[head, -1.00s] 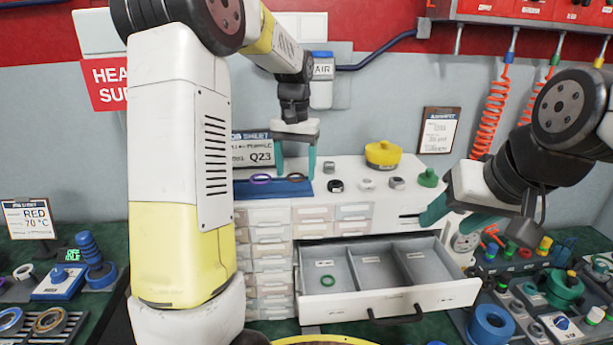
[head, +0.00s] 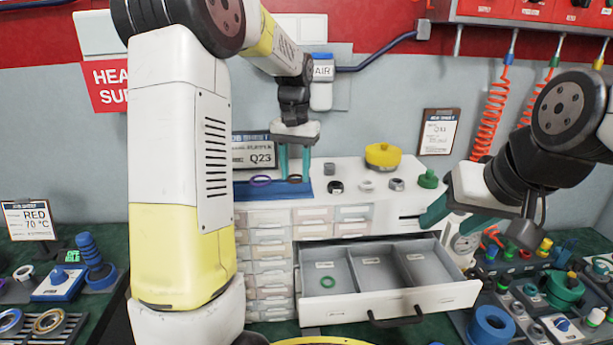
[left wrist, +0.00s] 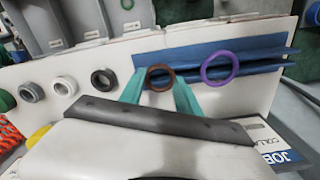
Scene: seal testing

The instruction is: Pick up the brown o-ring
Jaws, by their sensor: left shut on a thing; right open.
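The brown o-ring (left wrist: 160,78) is at the blue tray (left wrist: 262,70) on top of the white drawer cabinet. My left gripper (left wrist: 160,90) has its teal fingers shut on it, one on each side. In the head view the left gripper (head: 294,176) points down at the tray, and the ring shows as a dark shape between the fingertips. I cannot tell whether the ring is clear of the tray. A purple o-ring (left wrist: 220,68) lies beside it on the tray. My right gripper (head: 440,210) is open and empty, at the right of the cabinet.
An open drawer (head: 386,300) below holds a green ring (head: 328,282). Coiled red hoses hang at the right.

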